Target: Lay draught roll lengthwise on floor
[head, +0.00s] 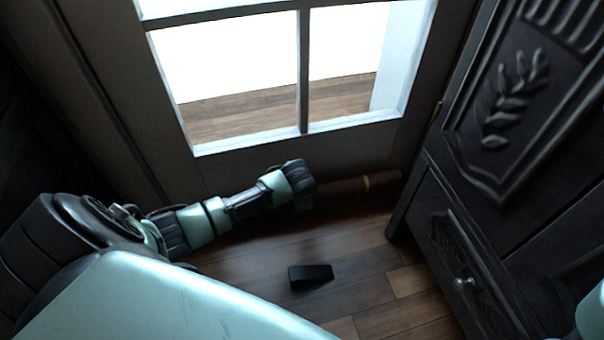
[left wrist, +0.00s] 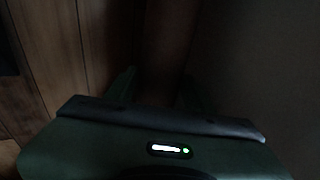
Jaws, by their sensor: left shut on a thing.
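The draught roll (head: 350,193) is a long brown roll with a yellowish band near its right end. It lies low along the foot of the glazed door in the head view, with its left part hidden behind my left gripper. My left gripper (head: 302,200) is at the roll's left visible part and is shut on it. In the dark left wrist view the roll (left wrist: 167,50) runs away from between the gripper's fingers (left wrist: 155,95). I cannot tell whether the roll touches the floor (head: 350,270). My right gripper is out of view.
The glazed door (head: 160,130) stands behind the roll. A small black wedge (head: 311,273) lies on the wooden floor in front of it. A dark carved cabinet (head: 465,235) closes off the right side, near the roll's right end. Bare floor lies around the wedge.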

